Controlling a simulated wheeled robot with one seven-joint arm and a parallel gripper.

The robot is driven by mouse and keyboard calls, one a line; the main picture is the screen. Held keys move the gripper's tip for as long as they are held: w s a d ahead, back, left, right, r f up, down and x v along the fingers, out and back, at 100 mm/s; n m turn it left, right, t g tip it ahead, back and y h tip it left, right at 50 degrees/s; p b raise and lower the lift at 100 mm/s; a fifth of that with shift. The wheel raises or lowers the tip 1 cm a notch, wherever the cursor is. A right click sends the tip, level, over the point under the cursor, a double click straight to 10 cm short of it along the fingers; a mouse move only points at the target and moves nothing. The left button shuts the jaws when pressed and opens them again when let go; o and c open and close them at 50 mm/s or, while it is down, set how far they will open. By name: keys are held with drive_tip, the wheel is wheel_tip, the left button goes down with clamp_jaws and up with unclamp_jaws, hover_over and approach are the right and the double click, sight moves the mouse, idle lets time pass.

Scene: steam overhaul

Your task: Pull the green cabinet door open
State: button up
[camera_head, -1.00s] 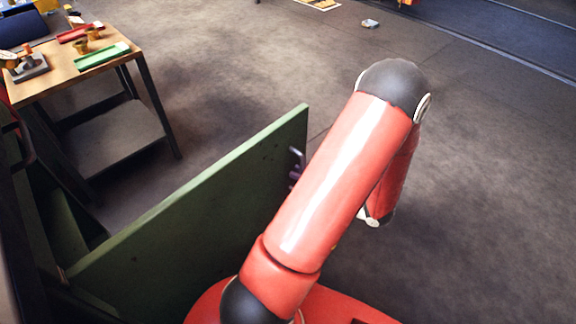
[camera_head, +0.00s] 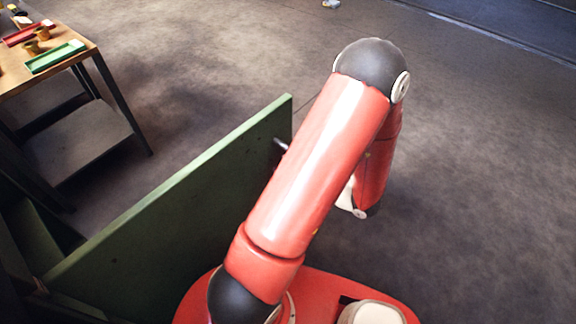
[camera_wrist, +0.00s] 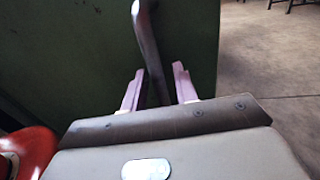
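The green cabinet door (camera_head: 180,205) stands swung far out from the dark cabinet in the head view. Its free edge is by my arm, and the cabinet interior shows at the lower left. In the wrist view the green door (camera_wrist: 80,45) fills the back, with a dark, curved bar handle (camera_wrist: 149,45) on it. My gripper (camera_wrist: 158,86) has its two pale purple fingers apart, one on each side of the handle's lower part. Gaps show beside the bar, so the fingers do not look clamped on it. In the head view my arm hides the gripper.
A wooden-topped table (camera_head: 75,58) with dark legs stands at the upper left, bearing a green tray (camera_head: 55,57), a red tray (camera_head: 28,34) and small yellowish parts. The grey floor to the right is open.

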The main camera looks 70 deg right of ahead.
drive_tip(key=v, duration=0.7)
drive_tip(key=shift+s+b, duration=0.35)
drive_tip(key=shift+s, duration=0.05)
drive_tip(key=shift+s, duration=0.1)
idle(0.3)
